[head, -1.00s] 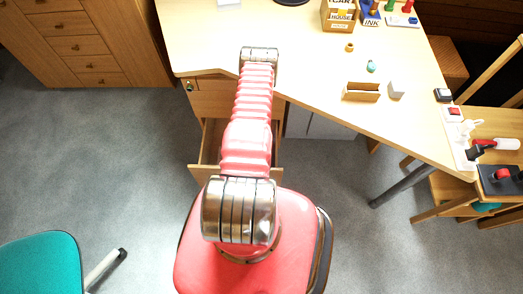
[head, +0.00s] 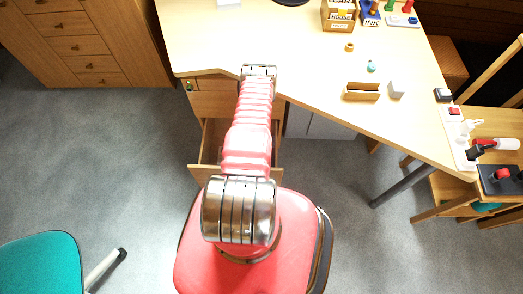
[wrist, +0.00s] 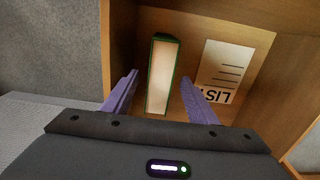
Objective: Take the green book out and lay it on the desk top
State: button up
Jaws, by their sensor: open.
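The green book (wrist: 161,76) shows in the wrist view inside the open drawer (wrist: 240,22). I see its pale page edges framed by a thin green cover. My gripper (wrist: 158,92) is open, with its two purple fingers apart on the left and right of the book. The fingers look clear of it; I cannot tell how far above it they are. In the head view my arm hides most of the open drawer (head: 207,150), and the book and gripper are hidden there. The desk top (head: 310,55) is above the drawer.
A paper marked LIST (wrist: 222,68) lies in the drawer right of the book. On the desk stand a small wooden holder (head: 361,92), a grey block (head: 396,90) and a box (head: 339,14). The desk's middle is clear. A teal chair (head: 40,262) stands at lower left.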

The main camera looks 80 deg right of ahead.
jog(key=shift+d+f, duration=0.1)
jog(key=shift+f, duration=1.95)
jog(key=shift+c, duration=0.4)
grip_shut()
